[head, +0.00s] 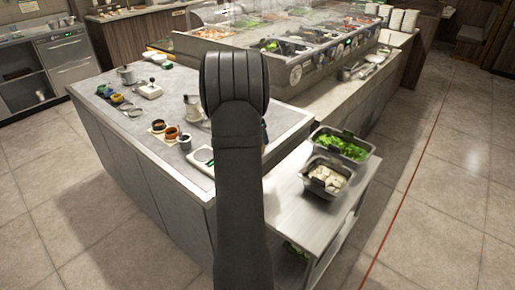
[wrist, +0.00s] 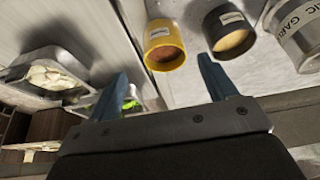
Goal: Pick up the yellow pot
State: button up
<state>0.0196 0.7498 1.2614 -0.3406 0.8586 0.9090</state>
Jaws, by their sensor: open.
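The yellow pot (wrist: 166,58) is at upper centre in the wrist view, with a white label and brownish contents. It stands beyond the gap between the fingers of my gripper (wrist: 162,66), apart from them. My gripper is open and empty. In the head view the yellow pot (head: 158,127) looks small on the grey counter, left of my arm.
A black labelled pot (wrist: 231,36) stands right of the yellow one, then a metal can (wrist: 300,38) with lettering. Metal pans of greens (head: 341,146) and white pieces (head: 326,178) sit on a lower side shelf. Several small items stand farther along the counter (head: 140,128).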

jog(key=shift+w+a+x, duration=0.1)
jog(key=shift+w+x, duration=0.05)
jog(key=shift+x, duration=1.55)
jog(key=shift+w+a+x, duration=0.1)
jog(key=shift+x, duration=1.6)
jog(key=c, duration=1.1)
